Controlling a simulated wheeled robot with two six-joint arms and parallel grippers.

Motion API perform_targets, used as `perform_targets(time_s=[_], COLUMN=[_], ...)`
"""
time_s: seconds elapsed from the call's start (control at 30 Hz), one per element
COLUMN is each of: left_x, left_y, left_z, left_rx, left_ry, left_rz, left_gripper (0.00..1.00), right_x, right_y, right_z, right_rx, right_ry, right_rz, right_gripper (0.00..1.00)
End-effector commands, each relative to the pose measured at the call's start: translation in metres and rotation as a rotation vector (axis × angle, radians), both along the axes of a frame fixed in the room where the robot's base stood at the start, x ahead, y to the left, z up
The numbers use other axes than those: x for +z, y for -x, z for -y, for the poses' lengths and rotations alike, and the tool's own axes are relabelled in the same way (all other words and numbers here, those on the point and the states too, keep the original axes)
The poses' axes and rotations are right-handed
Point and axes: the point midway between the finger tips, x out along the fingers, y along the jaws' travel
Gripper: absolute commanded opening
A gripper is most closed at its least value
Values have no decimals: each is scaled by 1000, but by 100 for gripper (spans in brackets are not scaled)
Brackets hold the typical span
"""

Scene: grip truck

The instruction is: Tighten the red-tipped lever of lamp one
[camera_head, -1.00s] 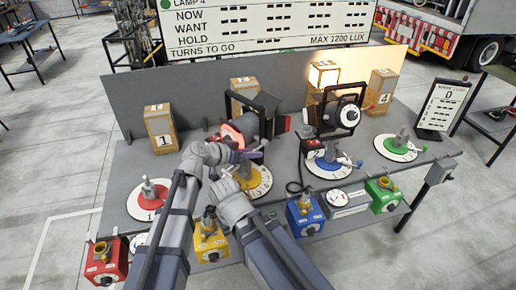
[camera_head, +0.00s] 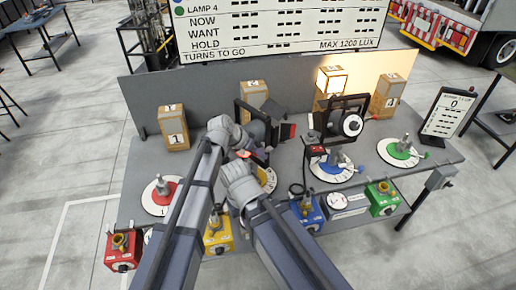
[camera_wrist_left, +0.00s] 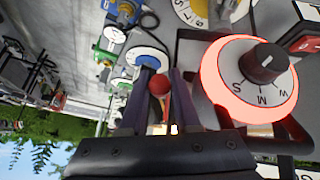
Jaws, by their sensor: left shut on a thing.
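The lamp (camera_head: 266,127) with the glowing red dial ring stands at the middle of the bench, partly hidden by my left wrist. In the left wrist view its red ring (camera_wrist_left: 220,92) and black knob sit right of the fingers. A red ball tip (camera_wrist_left: 158,84) of the lever shows between the fingers of my left gripper (camera_wrist_left: 160,100), which is shut on it. In the head view my left gripper (camera_head: 254,155) is at the lamp's near side. My right gripper (camera_head: 238,172) is just below it, its fingers mostly hidden, so its opening cannot be told.
A second lamp (camera_head: 340,122) stands to the right over a blue disc (camera_head: 327,174). A red disc (camera_head: 153,202) and a green disc (camera_head: 387,156) lie on the bench. Numbered boxes (camera_head: 174,128) stand along the back panel. Coloured boxes (camera_head: 124,250) line the front.

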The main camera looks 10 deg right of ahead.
Motion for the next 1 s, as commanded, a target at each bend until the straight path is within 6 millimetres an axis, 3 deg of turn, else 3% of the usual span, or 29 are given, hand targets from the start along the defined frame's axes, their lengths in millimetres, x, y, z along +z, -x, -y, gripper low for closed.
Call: perform_targets(time_s=[0.4, 1.0], left_x=[13, 15], left_y=[-6, -7], left_z=[7, 8], left_rx=[5, 6], left_ry=[4, 6], left_rz=[2, 4], left_gripper=[0, 0], right_x=[13, 14], right_y=[0, 0], right_z=[0, 0], right_rx=[0, 1], right_ry=[0, 0], right_rz=[-1, -1], right_gripper=[0, 0])
